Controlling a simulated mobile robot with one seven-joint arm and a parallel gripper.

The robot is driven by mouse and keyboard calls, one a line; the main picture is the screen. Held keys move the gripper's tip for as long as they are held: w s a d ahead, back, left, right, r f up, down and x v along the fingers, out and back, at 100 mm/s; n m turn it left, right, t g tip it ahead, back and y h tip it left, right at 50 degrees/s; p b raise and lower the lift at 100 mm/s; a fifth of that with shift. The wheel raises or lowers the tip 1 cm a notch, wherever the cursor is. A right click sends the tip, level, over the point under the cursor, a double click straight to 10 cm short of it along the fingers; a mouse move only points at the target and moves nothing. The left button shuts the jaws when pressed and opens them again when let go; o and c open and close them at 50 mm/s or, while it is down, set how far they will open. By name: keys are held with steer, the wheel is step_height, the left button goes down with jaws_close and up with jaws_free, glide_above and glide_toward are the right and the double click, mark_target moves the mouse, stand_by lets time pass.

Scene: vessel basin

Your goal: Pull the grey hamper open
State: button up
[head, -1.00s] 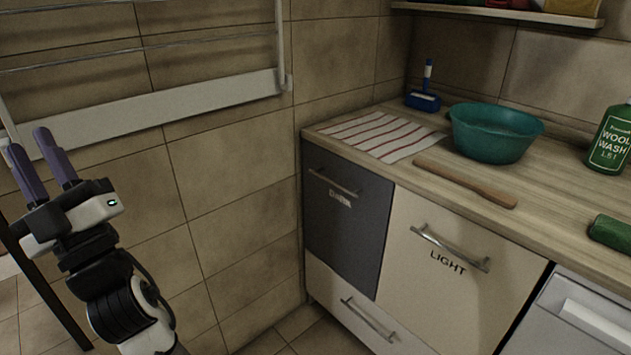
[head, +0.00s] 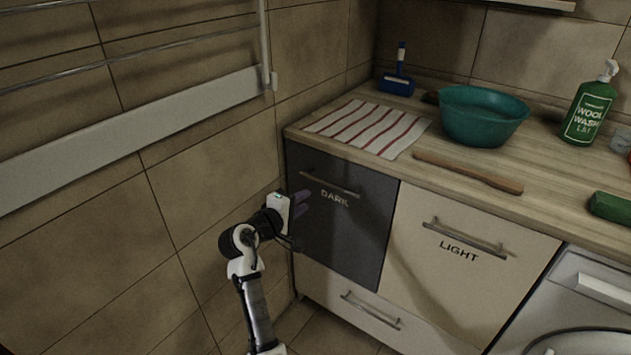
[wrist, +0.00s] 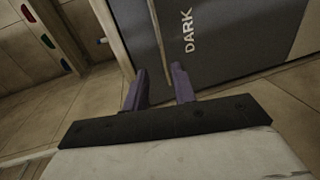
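The grey hamper (head: 340,235) is a dark grey front marked DARK under the left end of the counter, and it looks shut. It also shows in the wrist view (wrist: 230,35). Its metal bar handle (head: 330,185) runs across near the top edge; in the wrist view the handle (wrist: 157,35) runs down toward the space between my fingertips. My gripper (head: 303,203) is in front of the hamper's left side, just below the handle's left end. In the wrist view my gripper (wrist: 158,84) has its two purple fingers apart with nothing held. I cannot tell whether they touch the handle.
A cream front marked LIGHT (head: 460,260) is to the right, with a cream drawer (head: 350,305) below. The tiled wall (head: 205,200) is close on the left. The counter holds a striped cloth (head: 370,128), a teal basin (head: 483,120) and a wooden stick (head: 468,171).

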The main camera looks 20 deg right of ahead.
mark_target(330, 186)
steer(key=p+x, duration=0.2)
steer(key=x, duration=1.2)
steer(key=shift+s, duration=0.15)
steer(key=shift+c, duration=0.4)
jaws_close()
